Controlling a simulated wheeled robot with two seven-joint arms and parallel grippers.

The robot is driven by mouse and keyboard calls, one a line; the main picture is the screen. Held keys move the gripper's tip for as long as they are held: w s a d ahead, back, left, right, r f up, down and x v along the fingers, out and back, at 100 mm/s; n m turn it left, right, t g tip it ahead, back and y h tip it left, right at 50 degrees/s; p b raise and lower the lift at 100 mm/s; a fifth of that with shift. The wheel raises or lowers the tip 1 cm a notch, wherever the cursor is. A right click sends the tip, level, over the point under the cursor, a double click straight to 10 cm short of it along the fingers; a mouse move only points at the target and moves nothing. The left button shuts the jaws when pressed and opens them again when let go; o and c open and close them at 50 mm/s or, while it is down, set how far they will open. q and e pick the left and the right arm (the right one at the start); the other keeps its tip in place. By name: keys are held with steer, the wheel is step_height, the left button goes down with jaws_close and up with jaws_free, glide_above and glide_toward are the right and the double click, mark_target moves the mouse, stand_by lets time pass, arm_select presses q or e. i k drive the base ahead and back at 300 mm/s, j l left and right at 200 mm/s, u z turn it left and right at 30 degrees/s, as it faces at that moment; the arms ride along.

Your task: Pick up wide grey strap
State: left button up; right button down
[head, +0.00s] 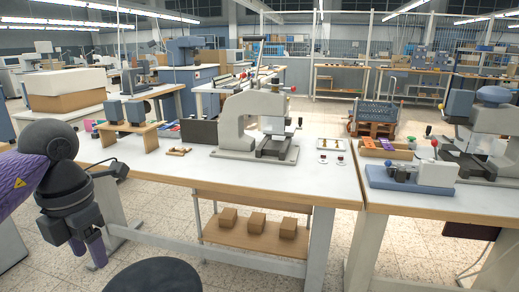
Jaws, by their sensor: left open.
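I cannot make out a wide grey strap for certain at this distance. A small tan wooden rack (178,150) lies on the white worktable (290,175), left of the grey stamping press (250,125). Small coloured flat pieces (168,130) lie behind it, partly hidden by a wooden stand. My right gripper is out of view.
A dark upright panel (199,131) stands beside the press. Two small items on white pads (331,159) lie to its right. Another bench carries a blue-based device (412,176) and a tray of orange and purple pieces (388,149). The front middle of the worktable is clear.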

mark_target(408, 167)
steer(key=i+z, duration=0.2)
steer(key=z, duration=0.25)
steer(key=i+z, duration=0.2)
steer(key=z, duration=0.2)
steer(key=i+z, duration=0.2)
steer(key=z, duration=0.25)
steer(key=i+j+z, duration=0.2)
steer(key=z, duration=0.2)
steer(key=i+j+z, duration=0.15)
steer(key=z, duration=0.3)
steer(key=i+j+z, duration=0.15)
steer(key=j, duration=0.2)
steer(key=i+j+z, duration=0.15)
steer(key=j, duration=0.2)
steer(key=j+z, duration=0.15)
steer(key=j, duration=0.2)
steer(key=i+j+z, duration=0.15)
steer(key=j, duration=0.25)
